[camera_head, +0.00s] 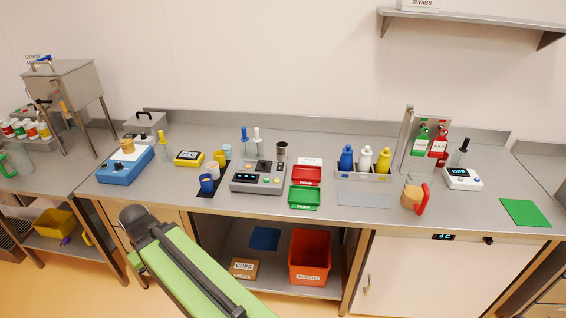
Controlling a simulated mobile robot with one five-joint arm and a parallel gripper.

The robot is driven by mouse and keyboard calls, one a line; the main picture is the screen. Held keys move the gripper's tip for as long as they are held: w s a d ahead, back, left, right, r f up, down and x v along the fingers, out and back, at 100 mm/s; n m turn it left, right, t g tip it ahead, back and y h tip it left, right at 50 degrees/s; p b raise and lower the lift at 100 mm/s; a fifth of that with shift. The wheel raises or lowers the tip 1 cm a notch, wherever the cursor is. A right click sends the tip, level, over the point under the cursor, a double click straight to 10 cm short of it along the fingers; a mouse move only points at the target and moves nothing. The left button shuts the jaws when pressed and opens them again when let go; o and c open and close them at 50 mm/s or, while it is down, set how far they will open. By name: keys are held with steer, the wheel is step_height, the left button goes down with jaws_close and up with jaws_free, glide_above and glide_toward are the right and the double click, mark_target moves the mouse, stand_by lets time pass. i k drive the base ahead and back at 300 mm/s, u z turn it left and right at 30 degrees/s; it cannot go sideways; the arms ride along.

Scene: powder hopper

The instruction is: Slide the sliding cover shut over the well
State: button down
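A low grey steel box (150,127) with a dark handle on top stands at the back left of the counter; it may be the covered well, but I cannot tell whether its top slides or how far it is open. A steel hopper (66,80) stands on tall legs at the far left, with a handle on its top. No other sliding cover or well can be made out clearly. My green arm (195,270) reaches up from the bottom edge to a dark rounded joint, in front of the counter's left part. My gripper cannot be seen.
On the counter are a blue scale (125,167), a yellow display (188,158), a grey control unit (258,177), red and green trays (304,197), a bottle rack (363,172) and a green mat (525,212). An orange bin (310,257) stands below. A shelf (470,22) hangs upper right.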

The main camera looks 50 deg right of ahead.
mark_target(262, 165)
steer(key=z, duration=0.15)
steer(key=i, duration=1)
steer(key=u, duration=0.1)
